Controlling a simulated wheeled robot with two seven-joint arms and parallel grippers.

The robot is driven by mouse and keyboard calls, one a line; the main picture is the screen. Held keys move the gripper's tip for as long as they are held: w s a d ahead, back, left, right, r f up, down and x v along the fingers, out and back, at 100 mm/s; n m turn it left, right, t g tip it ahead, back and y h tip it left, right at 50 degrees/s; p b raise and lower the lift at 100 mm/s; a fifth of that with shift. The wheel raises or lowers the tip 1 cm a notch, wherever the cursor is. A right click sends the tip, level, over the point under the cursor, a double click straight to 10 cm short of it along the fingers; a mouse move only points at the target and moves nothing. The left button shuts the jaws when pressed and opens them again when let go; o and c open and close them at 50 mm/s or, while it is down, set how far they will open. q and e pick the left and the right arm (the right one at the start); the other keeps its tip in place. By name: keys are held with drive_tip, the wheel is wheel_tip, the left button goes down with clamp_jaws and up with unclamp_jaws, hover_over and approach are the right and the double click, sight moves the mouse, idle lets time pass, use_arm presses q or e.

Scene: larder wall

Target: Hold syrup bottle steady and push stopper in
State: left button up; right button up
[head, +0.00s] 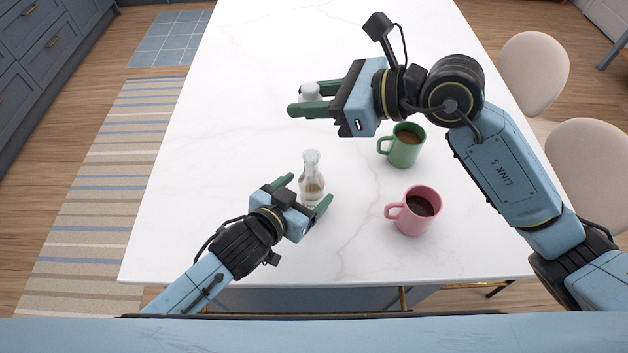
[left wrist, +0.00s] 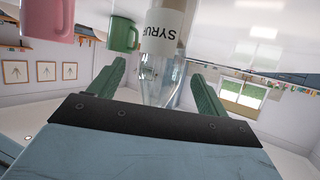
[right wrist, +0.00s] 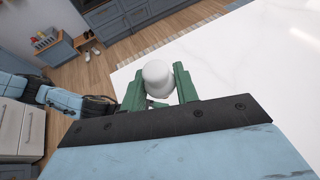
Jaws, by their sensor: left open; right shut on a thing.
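The syrup bottle (head: 312,172) is clear glass with some amber liquid low in it. It stands upright on the white table, and its SYRUP label shows in the left wrist view (left wrist: 164,38). My left gripper (head: 306,190) is open, with its green fingers on either side of the bottle's lower part. My right gripper (head: 310,100) is shut on the white stopper (head: 311,93). It holds the stopper above the table, beyond the bottle in the head view. The stopper also shows between the fingers in the right wrist view (right wrist: 158,76).
A green mug (head: 403,148) and a pink mug (head: 415,213), both with dark drinks, stand right of the bottle. The white table (head: 230,110) is clear to the left. Two pale chairs (head: 534,68) stand along its right side.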

use_arm(q)
drive_tip(key=shift+x, duration=2.55)
drive_tip(key=c, duration=1.3)
drive_tip(key=shift+c, duration=0.2)
use_arm(e)
drive_tip(key=shift+f, duration=1.55)
